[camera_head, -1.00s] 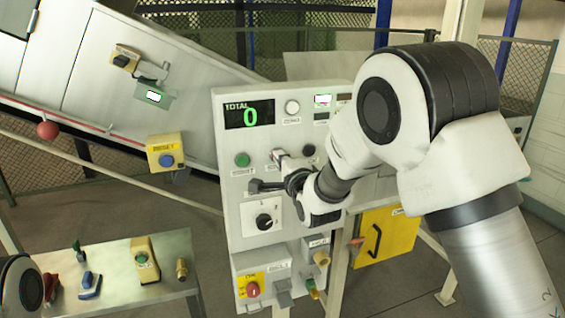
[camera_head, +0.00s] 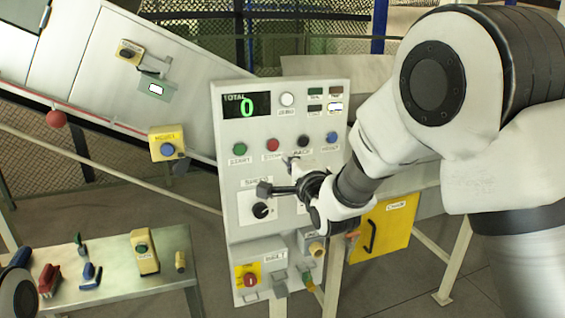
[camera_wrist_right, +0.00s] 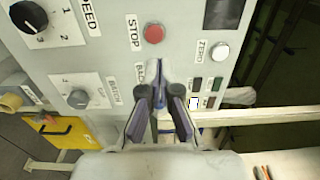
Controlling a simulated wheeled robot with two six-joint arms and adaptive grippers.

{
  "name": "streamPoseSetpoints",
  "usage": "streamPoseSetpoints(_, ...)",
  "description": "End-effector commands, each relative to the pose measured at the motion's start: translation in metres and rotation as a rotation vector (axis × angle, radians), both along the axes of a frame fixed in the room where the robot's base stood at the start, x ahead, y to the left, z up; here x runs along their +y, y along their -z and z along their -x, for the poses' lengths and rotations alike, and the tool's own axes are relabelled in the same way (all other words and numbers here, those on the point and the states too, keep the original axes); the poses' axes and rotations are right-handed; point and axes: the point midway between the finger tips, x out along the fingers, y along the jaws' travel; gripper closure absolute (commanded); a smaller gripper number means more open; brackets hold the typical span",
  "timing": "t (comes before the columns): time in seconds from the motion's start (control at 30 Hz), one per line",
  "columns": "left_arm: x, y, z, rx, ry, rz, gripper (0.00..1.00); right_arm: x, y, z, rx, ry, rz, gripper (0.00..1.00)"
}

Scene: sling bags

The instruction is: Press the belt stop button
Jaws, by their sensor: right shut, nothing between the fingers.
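The red stop button (camera_head: 272,145) is on the upright grey control panel (camera_head: 232,222), between the green start button (camera_head: 239,149) and the black back button (camera_head: 302,144). It also shows in the right wrist view (camera_wrist_right: 154,33), uncovered, beside its STOP label. Contact with the panel cannot be told. My left gripper is not in view.
A blue reset button (camera_head: 332,137) and white zero button (camera_head: 287,99) are close by. Dials (camera_head: 261,210) and a red knob on yellow (camera_head: 250,280) sit lower. A side table (camera_head: 120,285) with several small items stands left. The green display (camera_head: 247,106) reads 0.

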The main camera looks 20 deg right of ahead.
Motion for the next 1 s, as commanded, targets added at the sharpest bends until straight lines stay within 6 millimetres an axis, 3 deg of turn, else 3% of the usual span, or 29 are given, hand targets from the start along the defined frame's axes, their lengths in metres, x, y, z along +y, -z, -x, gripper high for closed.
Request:
streamPoseSetpoints(0.1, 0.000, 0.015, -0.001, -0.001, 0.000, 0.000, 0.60, -0.001, 0.005, 0.025, 0.000, 0.000, 0.000, 1.00)
streamPoseSetpoints(0.3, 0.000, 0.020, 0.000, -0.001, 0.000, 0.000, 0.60, -0.001, 0.002, 0.045, 0.000, -0.001, 0.000, 1.00)
streamPoseSetpoints(1.0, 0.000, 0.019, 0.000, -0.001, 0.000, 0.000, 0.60, -0.001, 0.001, 0.046, 0.001, 0.000, 0.000, 1.00)
